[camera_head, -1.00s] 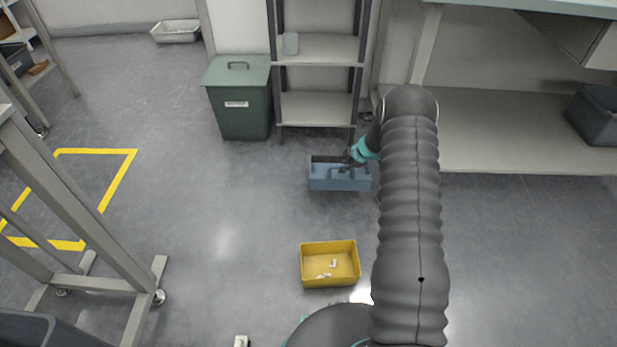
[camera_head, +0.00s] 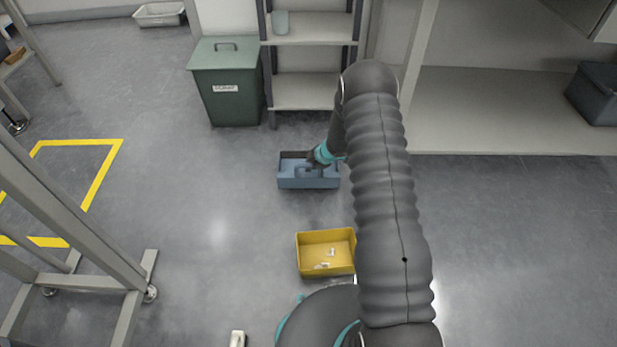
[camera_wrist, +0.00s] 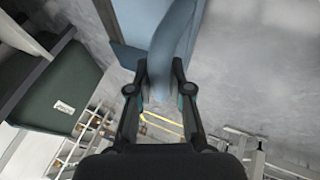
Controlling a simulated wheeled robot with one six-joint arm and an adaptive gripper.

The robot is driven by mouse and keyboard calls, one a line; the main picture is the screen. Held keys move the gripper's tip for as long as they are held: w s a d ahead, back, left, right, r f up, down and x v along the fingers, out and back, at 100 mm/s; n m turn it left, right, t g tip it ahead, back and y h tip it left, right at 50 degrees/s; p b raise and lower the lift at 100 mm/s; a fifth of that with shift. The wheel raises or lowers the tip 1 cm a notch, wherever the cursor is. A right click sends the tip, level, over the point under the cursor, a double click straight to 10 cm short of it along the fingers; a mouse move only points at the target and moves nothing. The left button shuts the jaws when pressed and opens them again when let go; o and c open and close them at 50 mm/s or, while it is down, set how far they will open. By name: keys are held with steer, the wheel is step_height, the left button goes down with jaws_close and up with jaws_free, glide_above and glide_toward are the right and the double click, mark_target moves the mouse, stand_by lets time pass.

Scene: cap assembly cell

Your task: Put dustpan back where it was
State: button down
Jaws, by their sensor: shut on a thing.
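The dustpan (camera_head: 290,183) is a blue, box-like pan with a dark inner edge, in front of the grey shelf rack in the head view. My gripper (camera_head: 316,164) reaches it from above right. In the wrist view my gripper (camera_wrist: 160,90) is shut on the dustpan's curved blue handle (camera_wrist: 174,42), with one dark finger on each side. Part of the pan (camera_wrist: 135,22) shows behind the handle. I cannot tell how high the dustpan is above the floor.
A green lidded bin (camera_head: 228,100) stands left of the shelf rack (camera_head: 305,90). A yellow tray (camera_head: 325,268) with several small white pieces lies nearer on the floor. A grey frame (camera_head: 90,210) is at left, a low bench shelf (camera_head: 480,110) at right.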

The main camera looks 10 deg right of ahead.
mark_target(307, 175)
steer(key=shift+s+a+f, duration=0.15)
steer(key=shift+a+f, duration=0.15)
steer(key=shift+a, duration=0.2)
steer(key=shift+f+b, duration=0.7)
steer(key=shift+f, duration=1.3)
steer(key=c, duration=1.1)
jaws_free()
